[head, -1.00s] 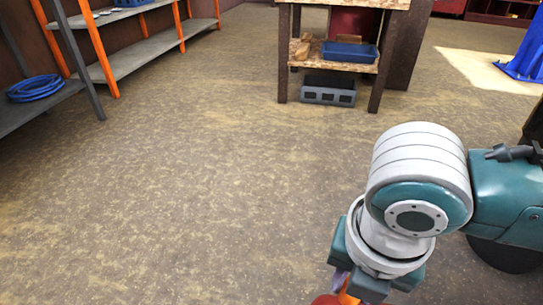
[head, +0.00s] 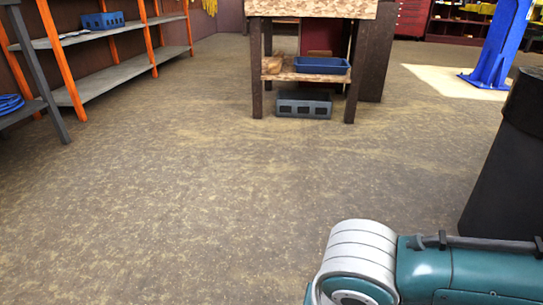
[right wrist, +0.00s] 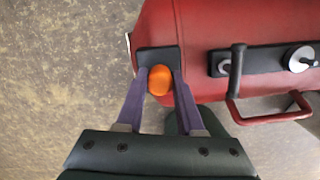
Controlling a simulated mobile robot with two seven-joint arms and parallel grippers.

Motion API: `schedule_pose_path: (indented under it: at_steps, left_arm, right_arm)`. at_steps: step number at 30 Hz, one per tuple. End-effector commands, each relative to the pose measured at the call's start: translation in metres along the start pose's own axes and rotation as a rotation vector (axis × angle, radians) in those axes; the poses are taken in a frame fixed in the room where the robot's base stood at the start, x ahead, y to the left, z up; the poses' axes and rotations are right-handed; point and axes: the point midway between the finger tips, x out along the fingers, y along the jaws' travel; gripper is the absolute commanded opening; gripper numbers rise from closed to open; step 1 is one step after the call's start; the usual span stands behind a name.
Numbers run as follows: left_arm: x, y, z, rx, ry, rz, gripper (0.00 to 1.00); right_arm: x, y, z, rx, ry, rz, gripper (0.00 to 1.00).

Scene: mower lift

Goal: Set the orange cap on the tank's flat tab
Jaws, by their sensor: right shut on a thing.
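In the right wrist view, my right gripper (right wrist: 160,88) has its two purple fingers shut on the orange cap (right wrist: 159,80). The cap appears over the near part of a dark flat tab (right wrist: 157,55) at the edge of the red tank (right wrist: 205,30). I cannot tell whether the cap touches the tab or is just above it. In the head view only my right arm shows, at the bottom right; its gripper, the cap and the tank are out of that view. My left gripper is in neither view.
The red tank carries a black plate with a silver knob (right wrist: 299,59) and a red handle (right wrist: 270,115). In the head view, a workbench (head: 312,8) with a blue tray (head: 322,66) stands ahead, shelves (head: 110,72) at left, and a dark bin-like object (head: 510,160) at right. The middle floor is clear.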

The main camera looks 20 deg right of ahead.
Motion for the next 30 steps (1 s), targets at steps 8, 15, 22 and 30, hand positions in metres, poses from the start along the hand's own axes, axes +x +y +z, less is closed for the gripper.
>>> schedule_pose_path:
  at_steps: [8, 15, 22, 30]
  left_arm:
    - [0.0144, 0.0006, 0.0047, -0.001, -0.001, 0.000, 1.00]
    - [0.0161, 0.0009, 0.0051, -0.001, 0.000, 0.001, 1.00]
    - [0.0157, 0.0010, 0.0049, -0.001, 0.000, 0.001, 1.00]
    - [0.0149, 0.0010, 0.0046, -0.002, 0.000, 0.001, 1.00]
  right_arm:
    - [0.0195, -0.0001, -0.0022, 0.000, -0.001, 0.000, 0.00]
    - [0.0229, -0.0001, -0.0027, 0.000, 0.000, 0.000, 0.39]
    - [0.0224, -0.0001, -0.0028, 0.000, 0.000, 0.000, 0.64]
    - [0.0212, -0.0002, -0.0026, 0.000, 0.000, 0.000, 0.66]
